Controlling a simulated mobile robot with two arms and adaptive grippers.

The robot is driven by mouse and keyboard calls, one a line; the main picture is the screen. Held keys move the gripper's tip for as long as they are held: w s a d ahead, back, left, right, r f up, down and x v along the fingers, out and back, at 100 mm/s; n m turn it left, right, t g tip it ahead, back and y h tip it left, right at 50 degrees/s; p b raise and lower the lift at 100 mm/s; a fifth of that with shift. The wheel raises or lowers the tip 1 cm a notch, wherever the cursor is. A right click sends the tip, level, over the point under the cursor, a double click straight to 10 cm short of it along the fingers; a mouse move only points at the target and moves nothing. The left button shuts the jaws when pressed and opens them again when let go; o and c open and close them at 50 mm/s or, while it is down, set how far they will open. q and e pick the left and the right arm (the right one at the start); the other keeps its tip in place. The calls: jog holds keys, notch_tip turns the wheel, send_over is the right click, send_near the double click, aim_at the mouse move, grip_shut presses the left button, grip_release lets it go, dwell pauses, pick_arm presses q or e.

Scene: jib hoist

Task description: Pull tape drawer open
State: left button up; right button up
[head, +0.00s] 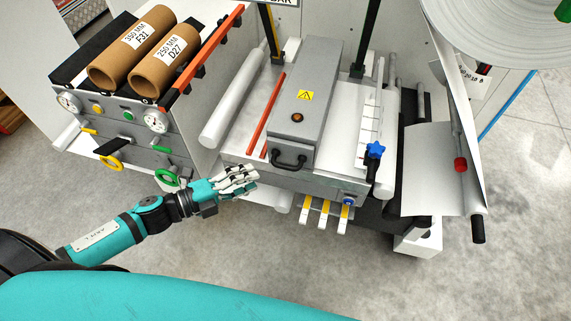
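A grey machine table (333,190) stands in the middle of the head view. Several white strips with yellow patches (323,213) stick out from under its front edge. They may belong to the tape drawer, but I cannot tell for certain, and no drawer handle shows clearly. My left gripper (243,180) is at the table's front left corner, left of the strips and apart from them. Its fingers are extended and look open, with nothing visible between them. Whether the fingertips touch the table edge is unclear. My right gripper is out of view.
A grey cover with a black handle (289,161) lies on the table. A blue star knob (375,150) is at the right. A cabinet with gauges (156,121) and two cardboard cores (131,50) stands left. A large white roll (500,25) hangs right. Floor in front is clear.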

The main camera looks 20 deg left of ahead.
aim_at(285, 166)
pick_arm(q)
jog(key=p+x, duration=0.1)
jog(key=x, duration=0.9)
jog(key=shift+w+d, duration=0.2)
jog(key=shift+w, duration=0.05)
jog(key=shift+s+f, duration=0.1)
grip_shut()
